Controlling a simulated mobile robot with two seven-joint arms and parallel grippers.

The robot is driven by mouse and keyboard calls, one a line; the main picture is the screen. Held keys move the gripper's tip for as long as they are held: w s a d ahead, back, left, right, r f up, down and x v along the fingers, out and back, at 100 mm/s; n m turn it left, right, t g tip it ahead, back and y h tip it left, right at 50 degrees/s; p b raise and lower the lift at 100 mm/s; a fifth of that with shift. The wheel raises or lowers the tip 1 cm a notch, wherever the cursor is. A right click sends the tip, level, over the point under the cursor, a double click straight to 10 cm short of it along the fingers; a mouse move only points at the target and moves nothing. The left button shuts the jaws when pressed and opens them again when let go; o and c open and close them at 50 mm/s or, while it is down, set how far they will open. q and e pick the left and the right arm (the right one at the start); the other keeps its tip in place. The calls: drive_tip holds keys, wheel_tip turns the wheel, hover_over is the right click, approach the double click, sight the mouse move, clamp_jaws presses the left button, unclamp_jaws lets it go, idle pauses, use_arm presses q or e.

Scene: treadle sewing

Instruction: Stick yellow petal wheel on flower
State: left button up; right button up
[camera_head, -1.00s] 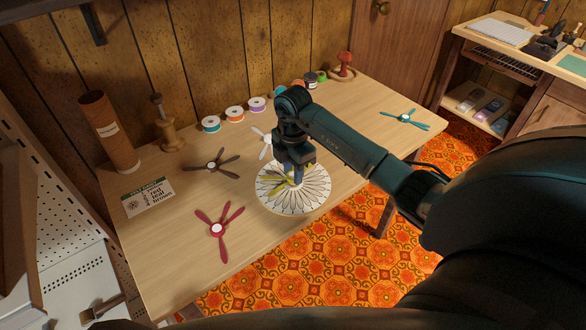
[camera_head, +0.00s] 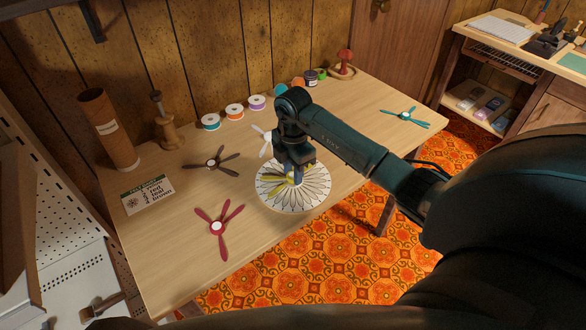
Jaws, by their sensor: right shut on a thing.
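The yellow petal wheel (camera_head: 274,185) is under my right gripper (camera_head: 291,179), low over the middle of the flower (camera_head: 300,200). The flower is a round white disc with dark petal outlines, lying on the table. My right gripper points down and is shut on the yellow wheel. The gripper and wrist hide part of the wheel, and I cannot tell whether the wheel touches the disc. My left gripper is not in view.
On the table (camera_head: 180,255) lie a red wheel (camera_head: 217,227), a brown wheel (camera_head: 212,163), a white wheel (camera_head: 265,142) and a teal wheel (camera_head: 405,116).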

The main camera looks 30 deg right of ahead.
drive_tip(key=shift+f, duration=0.15)
idle(0.4)
drive_tip(key=o, duration=1)
wheel_tip(320, 180, up, 13)
drive_tip(key=shift+r, duration=0.15)
